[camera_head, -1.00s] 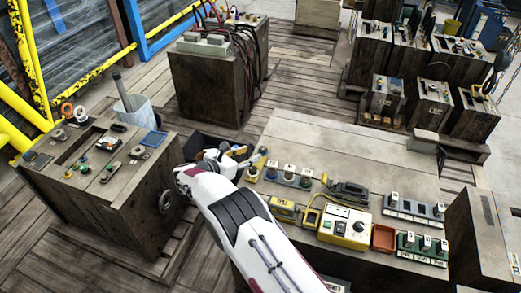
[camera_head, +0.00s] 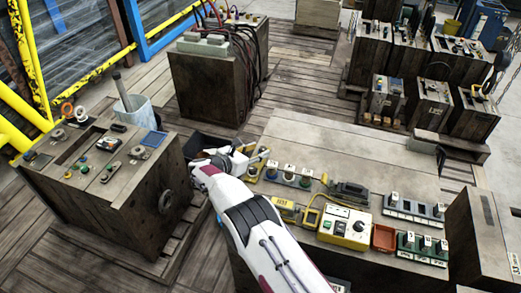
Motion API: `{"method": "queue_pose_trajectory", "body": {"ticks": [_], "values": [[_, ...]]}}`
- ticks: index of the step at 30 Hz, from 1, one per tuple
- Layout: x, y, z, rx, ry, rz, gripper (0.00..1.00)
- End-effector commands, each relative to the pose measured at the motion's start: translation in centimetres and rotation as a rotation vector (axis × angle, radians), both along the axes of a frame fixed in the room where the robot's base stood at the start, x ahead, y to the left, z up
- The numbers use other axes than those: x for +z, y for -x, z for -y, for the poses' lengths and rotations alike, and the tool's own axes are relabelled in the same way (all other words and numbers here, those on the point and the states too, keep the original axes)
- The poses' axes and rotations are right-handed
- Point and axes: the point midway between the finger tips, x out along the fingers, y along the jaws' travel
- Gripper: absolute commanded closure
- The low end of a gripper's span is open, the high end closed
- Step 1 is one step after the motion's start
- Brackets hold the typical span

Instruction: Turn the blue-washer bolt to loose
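A row of small upright fittings with pale numbered tops stands on a strip at the near-left edge of the grey bench (camera_head: 330,155). The right-hand fitting (camera_head: 305,180) has a bluish base and may be the blue-washer bolt; its details are too small to be sure. Two similar fittings, the middle one (camera_head: 288,172) and the left one (camera_head: 271,168), stand beside it. My gripper (camera_head: 258,160) is at the left end of this row, apart from the right-hand fitting. The fingers are small and overlap the strip's end, so their opening is unclear.
A yellow control box (camera_head: 344,228), an orange-red tray (camera_head: 384,238) and a dark green switch block (camera_head: 422,248) stand on the bench to the right. A wooden cabinet (camera_head: 115,205) with a side handwheel (camera_head: 166,202) is at left.

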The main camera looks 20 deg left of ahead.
Motion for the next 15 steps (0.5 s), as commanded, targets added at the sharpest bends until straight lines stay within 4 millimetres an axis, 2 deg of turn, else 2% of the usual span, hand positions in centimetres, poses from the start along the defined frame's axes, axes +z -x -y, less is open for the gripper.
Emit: {"method": "queue_pose_trajectory", "body": {"ticks": [15], "values": [[-0.9, -1.9, 0.7, 0.000, 0.001, 0.000, 0.64]]}}
